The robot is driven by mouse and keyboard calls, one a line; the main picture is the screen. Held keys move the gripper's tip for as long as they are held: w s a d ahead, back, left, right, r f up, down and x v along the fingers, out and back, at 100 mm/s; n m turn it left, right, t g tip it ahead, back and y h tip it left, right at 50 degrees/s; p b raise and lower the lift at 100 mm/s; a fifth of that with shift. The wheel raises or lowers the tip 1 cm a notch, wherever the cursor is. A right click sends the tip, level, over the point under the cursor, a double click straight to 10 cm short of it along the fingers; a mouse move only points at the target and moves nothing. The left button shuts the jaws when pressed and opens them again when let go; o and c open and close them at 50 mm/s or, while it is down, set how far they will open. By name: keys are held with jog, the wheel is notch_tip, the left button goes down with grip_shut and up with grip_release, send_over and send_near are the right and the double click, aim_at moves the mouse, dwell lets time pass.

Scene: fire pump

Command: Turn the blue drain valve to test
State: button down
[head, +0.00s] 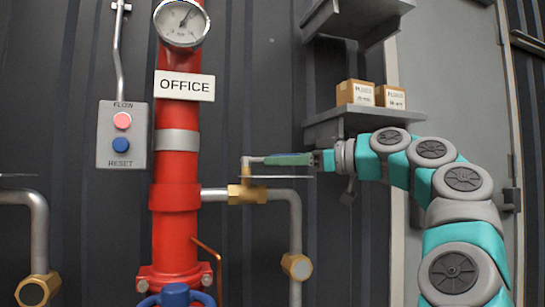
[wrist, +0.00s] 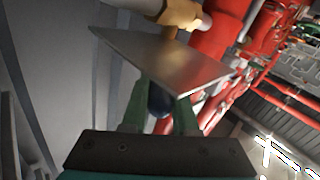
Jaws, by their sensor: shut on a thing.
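The drain valve has a brass body (head: 246,193) on a grey side pipe to the right of the red riser. A short grey lever arm (head: 252,160) stands above it and points right towards my gripper (head: 275,159). In the wrist view a dark blue handle (wrist: 160,100) sits between the two green fingers of my gripper (wrist: 160,88), which are shut on it.
The red riser (head: 175,235) carries a gauge (head: 181,20) and an OFFICE sign (head: 185,85). A FLOW/RESET box (head: 122,135) hangs to its left. A blue handwheel (head: 175,296) is at the bottom. Shelves with small boxes (head: 355,93) are above my arm.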

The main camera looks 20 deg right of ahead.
jog(key=shift+r, duration=0.1)
dwell(0.3)
jog(key=c, duration=0.7)
grip_release()
jog(key=v, duration=0.7)
jog(key=shift+s+d, duration=0.2)
jog(key=shift+d, duration=0.05)
